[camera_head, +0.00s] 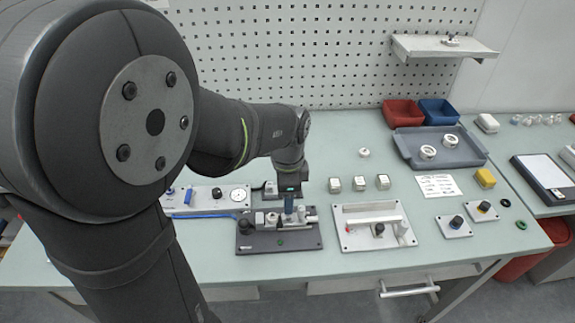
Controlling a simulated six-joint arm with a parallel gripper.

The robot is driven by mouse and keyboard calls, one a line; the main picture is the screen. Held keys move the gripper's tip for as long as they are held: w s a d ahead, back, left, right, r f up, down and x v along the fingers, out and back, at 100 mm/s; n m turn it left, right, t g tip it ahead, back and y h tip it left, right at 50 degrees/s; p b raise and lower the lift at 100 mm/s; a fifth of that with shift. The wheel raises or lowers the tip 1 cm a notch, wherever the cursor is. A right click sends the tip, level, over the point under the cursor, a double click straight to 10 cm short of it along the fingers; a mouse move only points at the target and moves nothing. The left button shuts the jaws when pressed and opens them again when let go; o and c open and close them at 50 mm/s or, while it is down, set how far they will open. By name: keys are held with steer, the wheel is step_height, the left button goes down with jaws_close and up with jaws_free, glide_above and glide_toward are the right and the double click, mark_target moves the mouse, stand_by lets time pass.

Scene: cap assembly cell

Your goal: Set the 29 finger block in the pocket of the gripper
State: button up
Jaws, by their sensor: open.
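My gripper (290,197) points down over the dark fixture plate (306,239), left of the table's middle. It is open, but its fingertips are small here and partly merge with the parts below. A blue upright piece shows just under it; I cannot tell whether it touches the jaws. Light metal parts and a dark knob sit on the plate; a pocket cannot be made out. Three small pale blocks, left (335,185), middle (359,184) and right (383,182), stand in a row right of my gripper. Their numbers are not readable, so I cannot tell which is the 29 finger block.
A light fixture plate (352,240) with a bar lies right of the dark one. A white panel with a dial (238,197) lies left. A grey tray (471,158) holds two white rings. Red (403,113) and blue (438,112) bins stand behind. My arm hides the left side.

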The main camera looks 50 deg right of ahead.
step_height(320, 180, up, 11)
steer(key=shift+r, duration=0.15)
stand_by(0.4)
step_height(320, 180, down, 17)
steer(key=shift+f, duration=0.2)
steer(key=shift+r, duration=0.15)
stand_by(0.5)
